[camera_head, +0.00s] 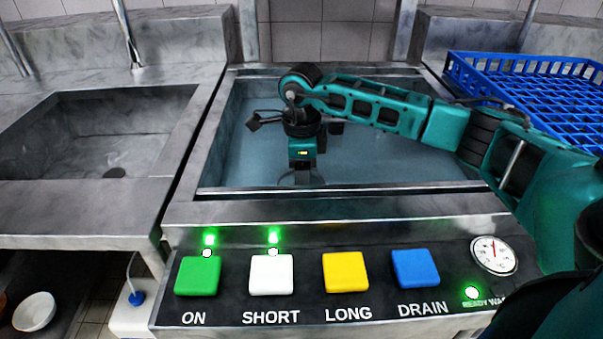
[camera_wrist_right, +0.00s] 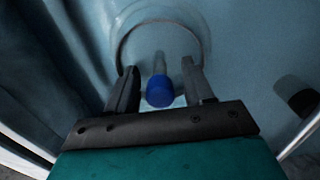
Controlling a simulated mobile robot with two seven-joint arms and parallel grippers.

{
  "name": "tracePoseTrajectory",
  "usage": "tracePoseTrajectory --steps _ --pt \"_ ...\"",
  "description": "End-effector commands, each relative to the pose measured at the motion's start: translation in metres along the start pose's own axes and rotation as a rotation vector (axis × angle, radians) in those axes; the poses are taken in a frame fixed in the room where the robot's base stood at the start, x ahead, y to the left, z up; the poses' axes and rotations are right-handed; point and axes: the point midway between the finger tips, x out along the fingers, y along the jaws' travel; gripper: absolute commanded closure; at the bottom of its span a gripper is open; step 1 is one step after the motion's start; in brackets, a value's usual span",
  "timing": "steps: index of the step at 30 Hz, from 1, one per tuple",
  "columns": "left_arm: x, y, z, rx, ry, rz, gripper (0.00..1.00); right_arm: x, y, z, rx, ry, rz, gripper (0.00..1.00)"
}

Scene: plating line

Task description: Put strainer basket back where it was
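The strainer basket shows in the right wrist view as a blue knob (camera_wrist_right: 160,92) on a pale upright stem. A thin round outline surrounds the stem on the basin floor; I cannot tell if it is the basket's rim or the drain's edge. My right gripper (camera_wrist_right: 160,88) is open, with one finger on each side of the knob and a gap on both sides. In the head view the right gripper (camera_head: 302,178) points down into the basin (camera_head: 400,160), and the basket is hidden there. My left gripper is not in view.
A control panel with green, white, yellow and blue buttons (camera_head: 415,268) fronts the basin; lamps above green and white are lit. A blue rack (camera_head: 530,90) stands at right. An empty sink (camera_head: 110,140) is at left. A white bowl (camera_head: 34,312) sits lower left.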

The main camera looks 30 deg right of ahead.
Motion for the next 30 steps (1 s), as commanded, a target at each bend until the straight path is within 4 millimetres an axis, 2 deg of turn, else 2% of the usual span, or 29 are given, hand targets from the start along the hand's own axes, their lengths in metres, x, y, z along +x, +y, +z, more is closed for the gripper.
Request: tracePoseTrajectory --steps 5,9,11,21,25,30 --pt "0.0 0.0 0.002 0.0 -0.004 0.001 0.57 -0.001 0.0 0.0 0.0 0.0 0.0 0.48" --pt "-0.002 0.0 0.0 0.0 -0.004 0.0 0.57 -0.01 -0.001 0.0 0.0 -0.002 -0.002 0.48" --pt "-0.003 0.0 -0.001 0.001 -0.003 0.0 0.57 -0.019 -0.001 0.0 0.0 -0.002 -0.002 0.48" --pt "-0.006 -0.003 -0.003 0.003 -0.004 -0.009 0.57 -0.092 -0.001 0.0 0.0 -0.003 -0.004 0.48" --pt "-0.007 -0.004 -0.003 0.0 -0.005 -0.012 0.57 -0.111 0.0 0.001 0.0 -0.002 -0.002 0.48" --pt "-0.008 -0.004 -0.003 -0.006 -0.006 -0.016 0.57 -0.122 0.0 0.0 0.0 -0.001 -0.001 0.48"
